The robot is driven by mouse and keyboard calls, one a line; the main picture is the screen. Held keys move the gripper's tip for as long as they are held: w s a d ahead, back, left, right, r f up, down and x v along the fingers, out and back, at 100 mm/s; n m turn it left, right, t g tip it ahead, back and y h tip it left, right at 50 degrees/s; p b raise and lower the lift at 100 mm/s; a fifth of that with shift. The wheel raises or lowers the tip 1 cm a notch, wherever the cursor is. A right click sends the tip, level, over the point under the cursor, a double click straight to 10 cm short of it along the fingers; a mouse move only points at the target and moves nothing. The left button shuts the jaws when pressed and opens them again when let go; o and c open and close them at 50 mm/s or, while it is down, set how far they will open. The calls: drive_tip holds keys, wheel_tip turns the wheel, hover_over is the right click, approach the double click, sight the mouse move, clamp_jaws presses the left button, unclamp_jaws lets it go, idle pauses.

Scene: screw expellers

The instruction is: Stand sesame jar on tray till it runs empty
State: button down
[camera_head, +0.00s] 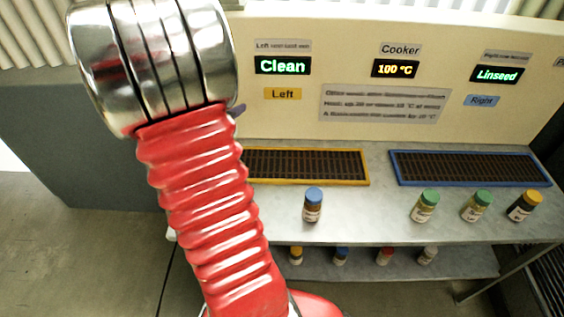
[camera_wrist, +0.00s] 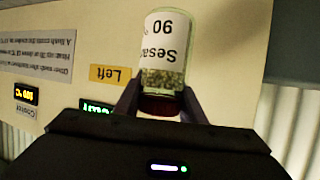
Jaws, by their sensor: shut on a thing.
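My gripper (camera_wrist: 159,104) is shut on the sesame jar (camera_wrist: 163,50) in the wrist view. The jar is clear with a white label reading "Sesa" and "90", seeds showing, and a dark red lid between the fingers. Label and wall signs are both upside down in this view. In the head view my arm hides the jar and nearly all of the gripper. The yellow-framed tray (camera_head: 366,167) lies on the counter under the "Left" sign (camera_head: 282,94), its left end hidden by my arm. The blue-framed tray (camera_head: 470,184) lies under the "Right" sign (camera_head: 481,100).
A blue-lidded jar (camera_head: 313,206) stands before the yellow-framed tray. Two green-lidded jars (camera_head: 424,207) and a yellow-lidded jar (camera_head: 525,206) stand farther right. Several jars stand on the lower shelf (camera_head: 460,263).

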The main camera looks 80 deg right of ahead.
drive_tip(key=s+d+f+m+g+y, duration=0.1)
drive_tip(key=s+m+g, duration=0.4)
drive_tip(key=s, duration=1.2)
drive_tip(key=shift+s+d+f+g+y, duration=0.15)
drive_tip(key=shift+s+d+g+y, duration=0.1)
drive_tip(key=shift+d+g+y, duration=0.25)
drive_tip(key=shift+f, duration=0.1)
hover_over(289, 158)
drive_tip(key=shift+f, duration=2.85)
drive_tip(key=shift+f, duration=0.1)
drive_tip(key=shift+f, duration=1.95)
drive_tip(key=c, duration=1.2)
unclamp_jaws()
drive_tip(key=shift+f, duration=0.1)
drive_tip(key=shift+o, duration=0.2)
